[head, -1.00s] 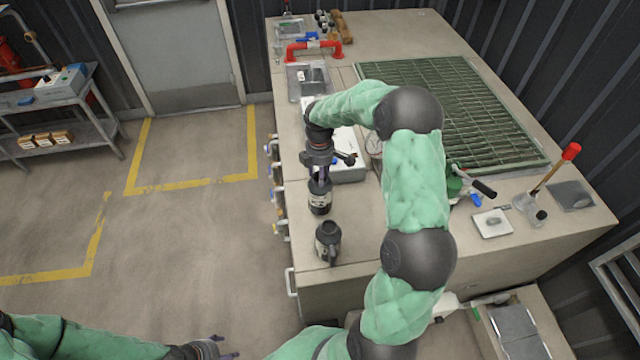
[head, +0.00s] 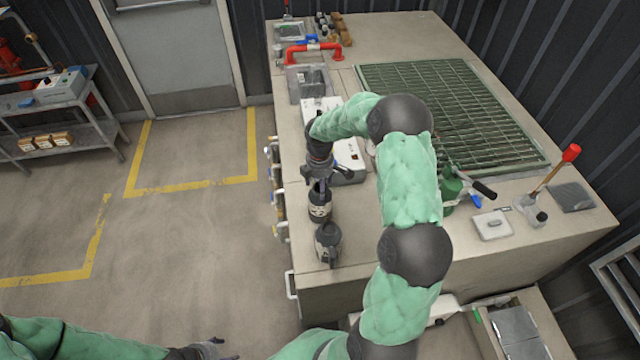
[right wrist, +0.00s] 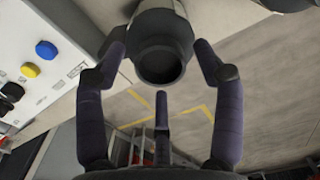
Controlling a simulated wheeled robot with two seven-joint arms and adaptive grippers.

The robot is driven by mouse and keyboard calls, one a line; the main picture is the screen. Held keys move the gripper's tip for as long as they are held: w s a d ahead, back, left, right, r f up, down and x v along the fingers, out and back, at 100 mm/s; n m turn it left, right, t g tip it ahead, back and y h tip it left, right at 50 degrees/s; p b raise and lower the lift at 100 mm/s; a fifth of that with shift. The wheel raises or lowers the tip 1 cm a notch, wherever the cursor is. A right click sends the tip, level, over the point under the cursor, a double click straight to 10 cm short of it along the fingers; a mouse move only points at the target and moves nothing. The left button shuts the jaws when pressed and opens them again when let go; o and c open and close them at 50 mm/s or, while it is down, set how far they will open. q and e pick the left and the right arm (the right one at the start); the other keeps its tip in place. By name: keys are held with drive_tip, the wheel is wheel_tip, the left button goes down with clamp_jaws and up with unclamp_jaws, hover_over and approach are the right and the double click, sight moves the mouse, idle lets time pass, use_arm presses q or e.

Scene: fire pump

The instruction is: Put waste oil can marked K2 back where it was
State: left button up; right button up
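A black can with a pale label (head: 320,207) stands near the left edge of the bench top; its marking is too small to read. A second dark can with a handle (head: 328,243) stands just in front of it, near the bench corner. My right gripper (head: 319,184) is at the top of the first can. In the right wrist view its fingers (right wrist: 160,75) are spread, with the dark can top (right wrist: 162,40) between or just beyond the tips and gaps at both sides. My left gripper (head: 218,349) is low at the bottom edge, away from the bench; its finger opening is unclear.
A white box with coloured buttons (right wrist: 38,65) lies close beside the right gripper. A red pipe handle (head: 312,50) and small trays are farther back. A green grating (head: 450,110) covers much of the bench (head: 400,285). The floor left of the bench is open.

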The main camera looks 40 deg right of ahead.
wheel_tip(320, 180, up, 12)
drive_tip(key=p, duration=0.1)
drive_tip(key=s+a+f+m+y, duration=0.35)
drive_tip(key=a+f+m, duration=0.25)
drive_tip(key=a+f, duration=1.3)
drive_tip(key=s+a+f+m, duration=0.4)
drive_tip(key=s+a, duration=0.2)
drive_tip(key=s, duration=0.2)
drive_tip(key=s+a+f+m, duration=0.4)
drive_tip(key=s+a, duration=0.2)
drive_tip(key=s, duration=0.3)
drive_tip(key=shift+a, duration=0.25)
drive_tip(key=shift+f+y, duration=0.1)
drive_tip(key=shift+y, duration=0.15)
wheel_tip(320, 180, down, 11)
drive_tip(key=b, duration=1)
drive_tip(key=shift+r+b, duration=0.2)
drive_tip(key=shift+b, duration=0.15)
